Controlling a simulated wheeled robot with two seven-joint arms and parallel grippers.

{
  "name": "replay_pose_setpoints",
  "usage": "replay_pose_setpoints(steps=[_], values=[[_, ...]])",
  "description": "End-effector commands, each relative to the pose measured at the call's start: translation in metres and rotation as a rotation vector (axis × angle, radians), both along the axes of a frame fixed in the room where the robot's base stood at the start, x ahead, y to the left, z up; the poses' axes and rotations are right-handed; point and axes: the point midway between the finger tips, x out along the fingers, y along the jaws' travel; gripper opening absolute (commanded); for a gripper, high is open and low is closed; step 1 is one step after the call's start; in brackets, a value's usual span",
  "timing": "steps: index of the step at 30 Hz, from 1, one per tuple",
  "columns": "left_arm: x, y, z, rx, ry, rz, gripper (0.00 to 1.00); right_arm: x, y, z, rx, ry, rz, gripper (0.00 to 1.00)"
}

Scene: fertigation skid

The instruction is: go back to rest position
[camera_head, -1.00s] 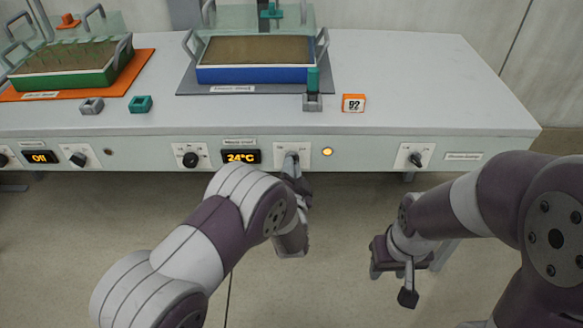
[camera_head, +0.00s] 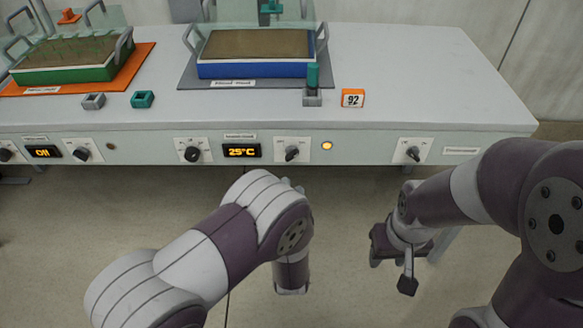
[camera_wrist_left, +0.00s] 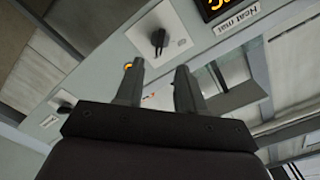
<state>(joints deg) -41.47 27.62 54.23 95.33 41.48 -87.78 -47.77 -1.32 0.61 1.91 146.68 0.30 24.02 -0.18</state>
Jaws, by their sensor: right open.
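My left gripper is mostly hidden behind its own arm in the head view, just below the panel's front face. In the left wrist view its two fingers (camera_wrist_left: 158,88) stand apart with nothing between them. Beyond them is a dark knob (camera_wrist_left: 158,40) on a white plate, clear of the fingers. The same knob (camera_head: 291,153) shows in the head view, right of the display (camera_head: 241,151) reading 25°C. My right gripper (camera_head: 396,262) hangs open and empty in front of the bench at the lower right.
The bench (camera_head: 430,80) carries a blue-sided tray (camera_head: 255,71), a green-sided tray (camera_head: 65,75), small grey and teal blocks, and an orange tag (camera_head: 352,98). An amber lamp (camera_head: 327,146) is lit. The floor before the bench is free between my arms.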

Motion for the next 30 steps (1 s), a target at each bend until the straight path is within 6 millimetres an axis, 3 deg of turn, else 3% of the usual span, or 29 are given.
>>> replay_pose_setpoints(steps=[3,7,23,26,28,30], values=[[-0.021,-0.001,0.001,0.002,0.001,-0.003,0.38,0.000,0.000,0.005,0.000,0.000,0.000,0.43],[-0.031,0.000,0.000,0.001,-0.001,-0.001,0.38,0.000,0.000,0.006,0.000,0.000,0.000,0.43],[-0.032,0.000,-0.001,-0.015,0.003,0.000,0.38,0.000,0.000,0.005,0.000,0.000,0.000,0.43],[-0.036,-0.003,-0.033,-0.094,0.159,-0.016,0.38,0.000,0.000,0.005,0.000,0.000,0.000,0.43],[-0.055,-0.010,-0.076,-0.162,0.408,-0.046,0.38,0.000,0.000,0.005,0.000,0.000,0.000,0.43],[-0.082,-0.018,-0.103,-0.253,0.710,-0.048,0.38,0.000,0.000,0.006,0.000,0.000,0.000,0.43]])
